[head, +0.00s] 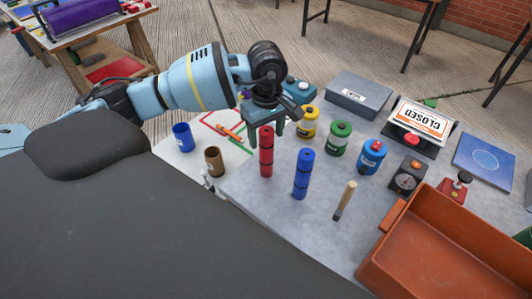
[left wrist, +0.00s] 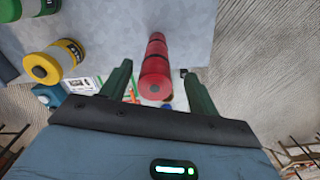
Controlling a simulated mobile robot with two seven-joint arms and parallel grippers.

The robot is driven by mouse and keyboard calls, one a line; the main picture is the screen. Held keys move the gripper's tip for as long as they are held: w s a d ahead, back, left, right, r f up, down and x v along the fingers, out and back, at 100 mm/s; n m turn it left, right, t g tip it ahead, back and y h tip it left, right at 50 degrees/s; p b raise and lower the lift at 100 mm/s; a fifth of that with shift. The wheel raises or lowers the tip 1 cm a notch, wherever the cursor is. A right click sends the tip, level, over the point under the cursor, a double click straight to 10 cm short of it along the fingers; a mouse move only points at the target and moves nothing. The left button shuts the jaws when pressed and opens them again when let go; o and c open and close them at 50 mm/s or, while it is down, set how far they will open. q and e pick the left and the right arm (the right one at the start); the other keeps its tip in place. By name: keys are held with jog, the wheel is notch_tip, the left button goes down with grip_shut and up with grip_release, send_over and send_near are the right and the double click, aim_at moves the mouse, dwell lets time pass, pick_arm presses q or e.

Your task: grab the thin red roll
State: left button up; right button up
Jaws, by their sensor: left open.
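The thin red roll (head: 266,152) stands upright on the grey table, with dark bands around it. My left gripper (head: 265,128) is above it, pointing down, with its fingers at the roll's top end. In the left wrist view the red roll (left wrist: 155,68) shows between the two green fingers of my left gripper (left wrist: 158,88). The fingers are spread, with a gap on each side of the roll. My right gripper is in neither view.
A blue roll (head: 303,174) and a wooden stick (head: 345,201) stand to the right. Yellow (head: 306,122), green (head: 338,138) and blue (head: 371,157) canisters stand behind. An orange tray (head: 425,240) is at right. Blue (head: 183,137) and brown (head: 214,161) cups stand left.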

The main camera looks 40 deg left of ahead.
aim_at(266, 154)
pick_arm(q)
jog(key=f, duration=0.3)
jog(key=shift+w+a+f, duration=0.2)
jog(key=shift+w+a, duration=0.05)
jog(key=shift+w, duration=0.1)
jog(key=shift+f, duration=0.3)
jog(key=shift+c, duration=0.2)
grip_shut()
jog(key=shift+r, duration=0.1)
